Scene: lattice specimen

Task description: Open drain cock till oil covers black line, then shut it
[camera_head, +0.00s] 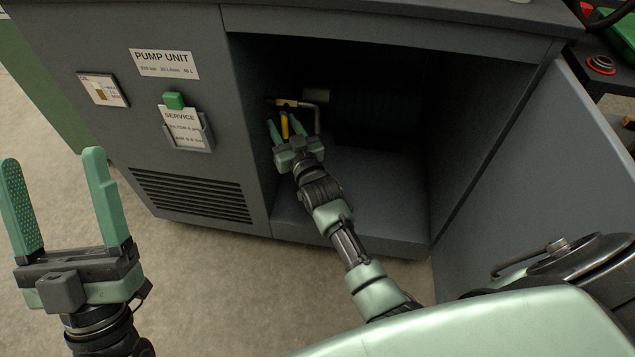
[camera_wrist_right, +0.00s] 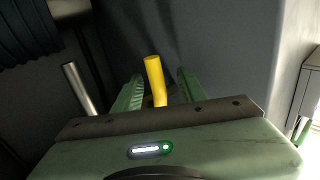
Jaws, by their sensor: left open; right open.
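The drain cock (camera_head: 286,103) is a brass-coloured fitting with a yellow lever (camera_head: 284,124), inside the open bay of the pump unit. A bent pale pipe (camera_head: 316,118) runs down beside it. My right gripper (camera_head: 282,128) is open, with the yellow lever between its fingers; the right wrist view also shows the lever (camera_wrist_right: 155,80) between the two green fingers, with gaps on both sides. The oil gauge (camera_head: 103,90) on the front panel has a brownish patch; its black line is too small to make out. My left gripper (camera_head: 60,200) is open and empty at the left, away from the cabinet.
A SERVICE card (camera_head: 184,128) with a green clip sits in a holder below the PUMP UNIT plate (camera_head: 164,64). A dark ribbed body (camera_head: 375,115) fills the back of the bay. The bay door (camera_head: 530,160) stands open at the right. A red button (camera_head: 601,64) is at far right.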

